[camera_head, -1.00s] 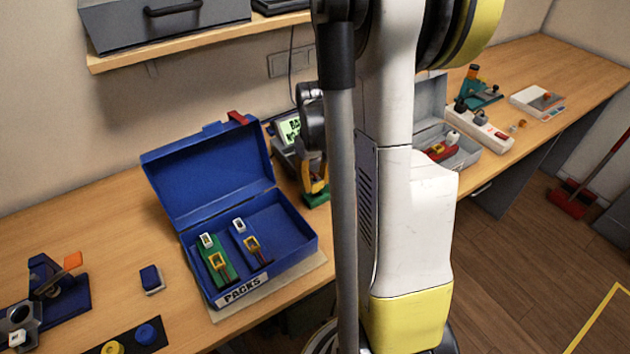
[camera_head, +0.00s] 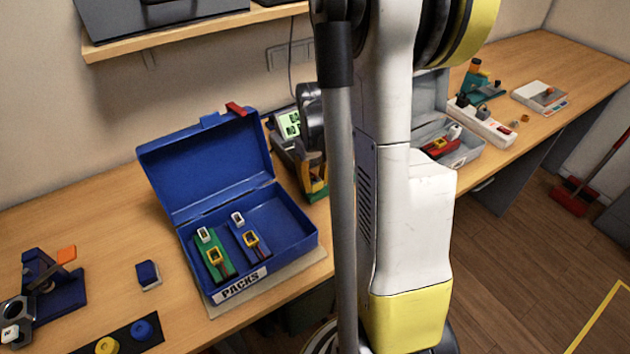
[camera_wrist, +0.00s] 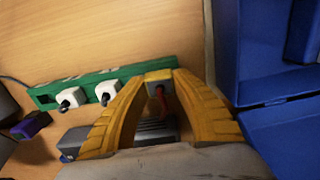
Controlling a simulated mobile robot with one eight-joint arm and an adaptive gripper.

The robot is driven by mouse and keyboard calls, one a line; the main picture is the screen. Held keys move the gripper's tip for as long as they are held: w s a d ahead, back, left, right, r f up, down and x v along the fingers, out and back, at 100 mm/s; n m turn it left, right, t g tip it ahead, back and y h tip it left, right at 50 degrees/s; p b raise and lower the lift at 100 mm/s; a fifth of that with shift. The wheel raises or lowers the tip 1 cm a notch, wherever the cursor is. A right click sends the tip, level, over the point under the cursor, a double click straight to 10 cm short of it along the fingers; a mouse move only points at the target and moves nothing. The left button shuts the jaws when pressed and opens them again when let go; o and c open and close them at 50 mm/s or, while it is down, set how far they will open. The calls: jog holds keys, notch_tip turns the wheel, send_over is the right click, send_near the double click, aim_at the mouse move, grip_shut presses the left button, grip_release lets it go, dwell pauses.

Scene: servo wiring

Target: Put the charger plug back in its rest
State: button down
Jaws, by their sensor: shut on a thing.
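My gripper (camera_wrist: 158,78) is shut on a small yellow plug (camera_wrist: 158,75) with a red lead below it in the wrist view. A green strip (camera_wrist: 73,86) lies just beyond the fingertips, with white plugs (camera_wrist: 107,92) standing on its left part. I cannot tell whether the held plug touches the strip. A grey ribbed body (camera_wrist: 152,131) shows between the fingers. In the head view the charger (camera_head: 290,125) has a lit green screen. My gripper (camera_head: 318,182) is beside it, partly hidden by my column, and the held plug cannot be made out there.
The open blue PACKS case (camera_head: 281,227) holds a green pack (camera_head: 210,254) and a blue pack (camera_head: 246,240), close to the charger. A grey case (camera_head: 463,152) and a white power strip (camera_head: 487,124) stand farther right.

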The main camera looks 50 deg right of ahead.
aim_at(315, 181)
jog(key=c, duration=1)
grip_release()
notch_tip(315, 181, up, 12)
jog(key=shift+f, duration=0.1)
